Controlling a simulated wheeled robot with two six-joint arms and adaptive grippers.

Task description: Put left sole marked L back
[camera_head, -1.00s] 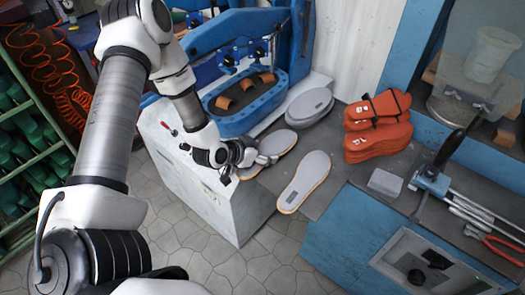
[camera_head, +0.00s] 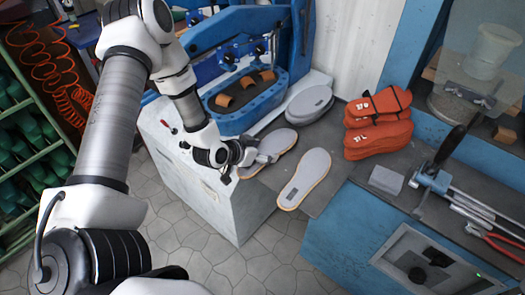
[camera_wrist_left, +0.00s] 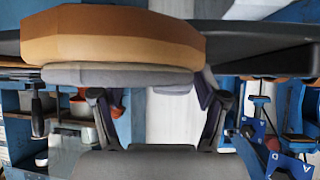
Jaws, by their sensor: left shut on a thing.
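My left gripper (camera_head: 254,160) is shut on a grey sole (camera_head: 276,144) with a tan edge, holding it at its near end by the white cabinet's top edge. In the left wrist view a tan-edged grey piece (camera_wrist_left: 120,40) fills the upper left, and my fingers (camera_wrist_left: 158,100) show below it. A second tan-edged grey sole (camera_head: 304,177) lies to the right, with a dark label at its near end. I cannot read a letter on either sole. My right gripper is not clearly in view.
A blue press (camera_head: 245,105) holding brown straps and a pair of grey pads (camera_head: 310,102) stand behind.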

